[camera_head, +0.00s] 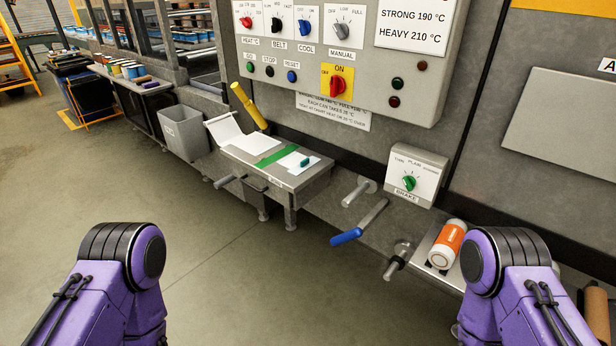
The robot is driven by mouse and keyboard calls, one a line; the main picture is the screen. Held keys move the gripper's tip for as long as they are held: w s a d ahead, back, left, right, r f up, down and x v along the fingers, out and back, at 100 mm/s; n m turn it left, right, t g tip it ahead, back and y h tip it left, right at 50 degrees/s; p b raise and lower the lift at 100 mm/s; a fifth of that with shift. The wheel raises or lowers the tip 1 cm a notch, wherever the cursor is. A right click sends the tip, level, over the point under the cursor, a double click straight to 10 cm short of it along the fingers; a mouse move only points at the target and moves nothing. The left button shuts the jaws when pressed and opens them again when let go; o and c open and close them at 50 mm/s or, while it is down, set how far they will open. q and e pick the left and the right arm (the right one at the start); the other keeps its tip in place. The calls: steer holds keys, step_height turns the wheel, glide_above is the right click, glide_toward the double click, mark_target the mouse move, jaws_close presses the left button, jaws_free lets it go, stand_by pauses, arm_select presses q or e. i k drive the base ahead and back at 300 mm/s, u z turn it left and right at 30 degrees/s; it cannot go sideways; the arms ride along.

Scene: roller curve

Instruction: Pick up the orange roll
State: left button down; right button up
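The orange roll (452,238) is a short cylinder with an orange middle and white ends. It lies tilted in the picture on a grey metal plate (422,252) at the lower right, below the brake box. My purple right arm stands just right of it in the picture and hides part of the plate. My purple left arm is at the lower left, far from the roll. Neither gripper shows in this view, so I cannot see their fingers.
The brake box (416,175) with a green knob stands behind the roll. A blue-handled lever (346,236) and metal rollers (393,268) stick out left of it. A control panel (340,50) hangs above. A brown roll (597,315) stands at the far right.

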mark_target(444, 252)
steer(key=u, duration=0.15)
steer(key=i, duration=1.05)
steer(key=z, duration=0.2)
